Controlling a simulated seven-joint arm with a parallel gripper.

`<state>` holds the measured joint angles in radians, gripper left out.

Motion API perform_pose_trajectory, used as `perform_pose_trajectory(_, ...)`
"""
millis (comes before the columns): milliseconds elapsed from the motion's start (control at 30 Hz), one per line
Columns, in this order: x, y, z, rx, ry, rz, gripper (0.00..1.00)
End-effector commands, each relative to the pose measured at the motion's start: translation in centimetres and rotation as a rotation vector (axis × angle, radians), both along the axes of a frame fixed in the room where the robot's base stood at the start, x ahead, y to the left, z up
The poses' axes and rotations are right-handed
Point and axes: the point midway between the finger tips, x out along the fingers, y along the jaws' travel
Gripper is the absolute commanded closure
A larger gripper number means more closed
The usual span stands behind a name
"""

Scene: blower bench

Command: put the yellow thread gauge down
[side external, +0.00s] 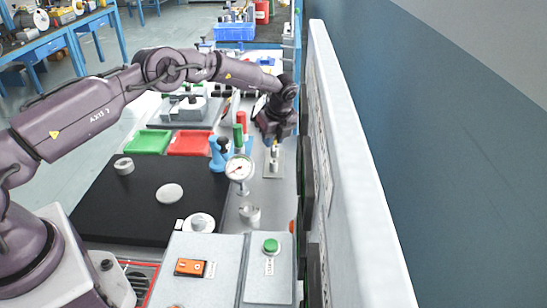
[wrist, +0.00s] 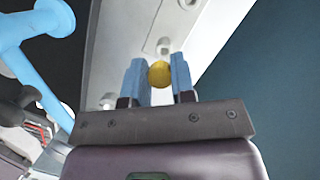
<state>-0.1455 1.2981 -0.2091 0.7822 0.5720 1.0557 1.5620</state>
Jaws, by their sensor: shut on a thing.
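The yellow thread gauge (wrist: 159,74) shows end-on as a round yellow top between the two blue fingertips of my gripper (wrist: 160,80) in the wrist view. My gripper is shut on it. In the side view my gripper (side external: 273,138) points down, with a small bit of the yellow gauge (side external: 275,150) below it. Below it is a light grey plate (side external: 273,173) with small upright pegs. The plate also shows in the wrist view (wrist: 125,50). I cannot tell whether the gauge touches the plate or a peg; its lower end is hidden.
A blue stand-like thing (side external: 219,152) and a dial gauge (side external: 239,169) stand to the left of the plate. Red and green cylinders (side external: 240,128) stand behind them. A tall pale panel edge (side external: 335,160) runs close on the right. The black mat (side external: 140,205) has bare areas.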

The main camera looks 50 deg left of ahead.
Motion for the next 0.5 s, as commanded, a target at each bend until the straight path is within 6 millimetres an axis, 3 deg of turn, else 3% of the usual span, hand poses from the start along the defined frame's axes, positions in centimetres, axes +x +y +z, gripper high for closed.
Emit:
perform_pose_trajectory(333,0.0,0.3,0.0,0.0,-0.001,0.005,1.0)
perform_pose_trajectory(500,0.1,3.2,1.5,0.001,-0.004,0.053,1.0)
